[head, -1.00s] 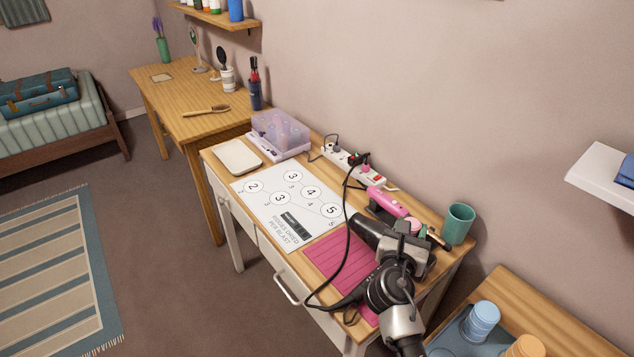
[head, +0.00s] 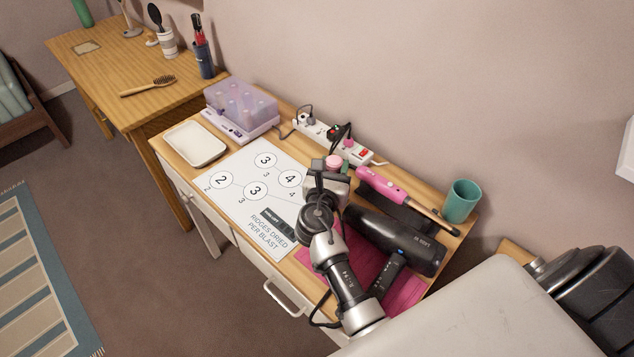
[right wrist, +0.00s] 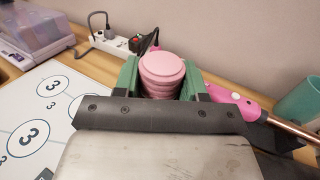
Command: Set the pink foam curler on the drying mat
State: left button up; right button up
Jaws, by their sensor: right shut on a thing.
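The pink foam curler (head: 333,162) is held at the tip of my right gripper (head: 331,168). In the right wrist view the ribbed curler (right wrist: 162,76) stands about upright between the green fingers (right wrist: 160,82), which are shut on it. In the head view it appears above the area between the white numbered sheet and the power strip. The magenta ridged mat (head: 405,294), which I take as the drying mat, lies at the front right of the desk. My right arm and a black hair dryer (head: 398,238) hide much of it. My left gripper is not in view.
The numbered white sheet (head: 235,185) lies left of the mat. A pink-handled iron (head: 382,184), a teal cup (head: 461,201) and a power strip (head: 330,139) line the back. A lilac curler box (head: 240,108) and white tray (head: 194,144) stand farther left.

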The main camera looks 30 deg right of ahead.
jog(key=shift+w+a+f+b, duration=0.2)
jog(key=shift+w+a+f, duration=0.25)
jog(key=shift+f, duration=0.6)
jog(key=shift+w+a+f+b, duration=0.15)
jog(key=shift+w+a+f, duration=0.3)
jog(key=shift+f, duration=0.6)
jog(key=shift+w+a+f+b, duration=0.25)
jog(key=shift+w+f, duration=0.3)
jog(key=shift+f, duration=0.5)
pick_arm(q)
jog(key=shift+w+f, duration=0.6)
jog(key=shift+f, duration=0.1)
pick_arm(e)
jog(key=shift+a, duration=0.1)
jog(key=shift+f, duration=0.2)
jog(key=o, duration=0.9)
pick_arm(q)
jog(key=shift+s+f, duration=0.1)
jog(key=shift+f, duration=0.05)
pick_arm(e)
jog(key=shift+r, duration=0.1)
